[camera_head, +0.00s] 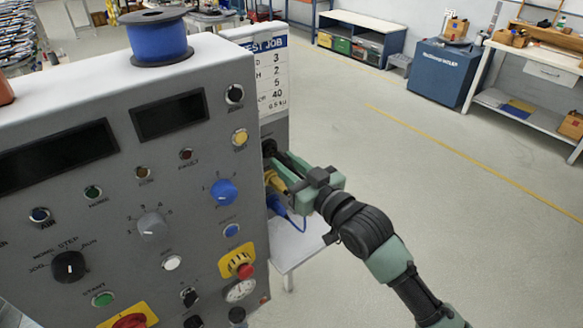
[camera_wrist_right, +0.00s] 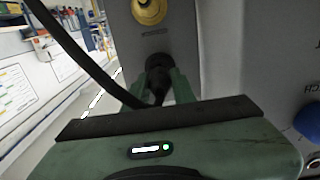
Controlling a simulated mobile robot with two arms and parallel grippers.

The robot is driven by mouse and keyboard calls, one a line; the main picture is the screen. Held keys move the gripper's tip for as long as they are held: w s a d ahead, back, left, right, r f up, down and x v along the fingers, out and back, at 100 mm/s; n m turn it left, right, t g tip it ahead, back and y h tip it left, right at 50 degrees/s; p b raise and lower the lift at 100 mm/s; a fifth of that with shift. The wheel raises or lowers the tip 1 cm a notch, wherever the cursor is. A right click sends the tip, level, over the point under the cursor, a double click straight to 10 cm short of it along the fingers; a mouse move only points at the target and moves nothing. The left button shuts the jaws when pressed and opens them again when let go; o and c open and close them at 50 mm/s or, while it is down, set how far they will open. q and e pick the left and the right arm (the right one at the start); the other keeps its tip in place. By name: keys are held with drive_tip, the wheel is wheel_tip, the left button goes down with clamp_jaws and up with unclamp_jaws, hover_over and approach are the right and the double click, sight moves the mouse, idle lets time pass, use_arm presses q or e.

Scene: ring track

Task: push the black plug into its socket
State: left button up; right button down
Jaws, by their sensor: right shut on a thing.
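My right gripper (camera_head: 286,168) is at the right side face of the grey control cabinet. In the right wrist view its two green fingers (camera_wrist_right: 160,84) are closed around the black plug (camera_wrist_right: 158,92), whose black cable (camera_wrist_right: 80,52) runs up to the left. The plug points at a round black socket (camera_wrist_right: 157,65) in the cabinet's side. Its front end is at the socket opening; I cannot tell how deep it sits. In the head view the dark socket (camera_head: 269,147) shows just past the cabinet's front edge, partly hidden. My left gripper is not in view.
A yellow connector (camera_head: 274,181) sits below the black socket, also in the right wrist view (camera_wrist_right: 148,11). A blue connector (camera_head: 276,204) with a blue cable is lower. The grey cabinet (camera_head: 200,110) with knobs and buttons fills the left. Floor to the right is clear.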

drive_tip(key=shift+w+a, duration=0.35)
drive_tip(key=shift+w, duration=0.15)
drive_tip(key=shift+r+p, duration=0.1)
drive_tip(key=shift+p, duration=0.6)
idle(1.7)
drive_tip(key=shift+w+a, duration=0.35)
drive_tip(key=shift+w, duration=0.05)
idle(0.5)
drive_tip(key=c, duration=1.1)
unclamp_jaws()
